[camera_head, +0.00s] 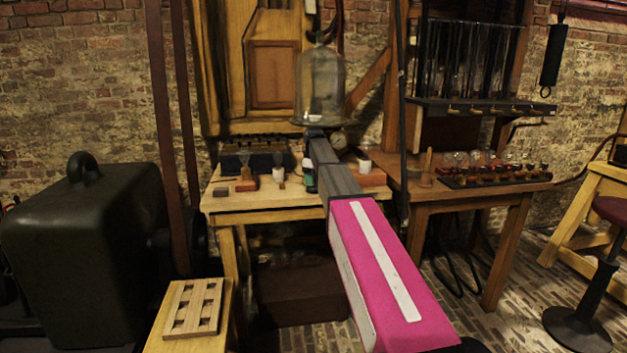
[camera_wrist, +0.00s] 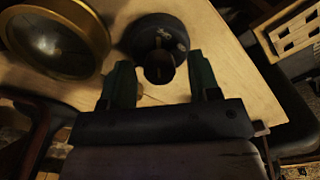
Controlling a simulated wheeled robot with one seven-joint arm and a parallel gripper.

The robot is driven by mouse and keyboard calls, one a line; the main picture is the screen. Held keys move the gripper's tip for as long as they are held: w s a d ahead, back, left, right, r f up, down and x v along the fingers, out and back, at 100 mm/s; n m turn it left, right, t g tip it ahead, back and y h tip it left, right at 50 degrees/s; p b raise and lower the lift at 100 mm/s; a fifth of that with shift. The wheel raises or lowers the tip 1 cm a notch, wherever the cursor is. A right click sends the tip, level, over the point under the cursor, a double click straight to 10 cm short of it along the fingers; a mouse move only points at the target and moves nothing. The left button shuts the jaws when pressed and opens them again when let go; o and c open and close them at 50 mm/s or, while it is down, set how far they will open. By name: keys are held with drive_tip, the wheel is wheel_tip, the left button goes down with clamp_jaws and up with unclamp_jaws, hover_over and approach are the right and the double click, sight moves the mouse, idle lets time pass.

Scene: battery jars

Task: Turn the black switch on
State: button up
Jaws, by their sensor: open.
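In the wrist view a round black fitting (camera_wrist: 148,29), which looks like the black switch, sits on the pale wooden table top. A dark, brownish knob (camera_wrist: 159,68) stands out from it toward the camera. My gripper (camera_wrist: 162,78) is open, with its two dark green fingers on either side of the knob. I see a gap on both sides, and no clear contact. In the head view my gripper (camera_head: 309,166) is over the wooden table, and my arm hides much of that spot. The switch cannot be made out there, nor its on or off position.
A brass-rimmed round gauge (camera_wrist: 55,40) lies close to the left of the fitting. A glass bell jar (camera_head: 320,88) stands behind my gripper. Small bottles and blocks (camera_head: 246,181) sit on the table (camera_head: 262,202). A slotted wooden tray (camera_head: 194,308) lies at front left.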

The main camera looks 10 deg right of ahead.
drive_tip(key=c, duration=0.9)
drive_tip(key=m, duration=0.8)
drive_tip(key=shift+m, duration=0.3)
drive_tip(key=m, duration=0.4)
drive_tip(key=shift+d, duration=0.1)
drive_tip(key=m, duration=0.5)
drive_tip(key=shift+m, duration=0.3)
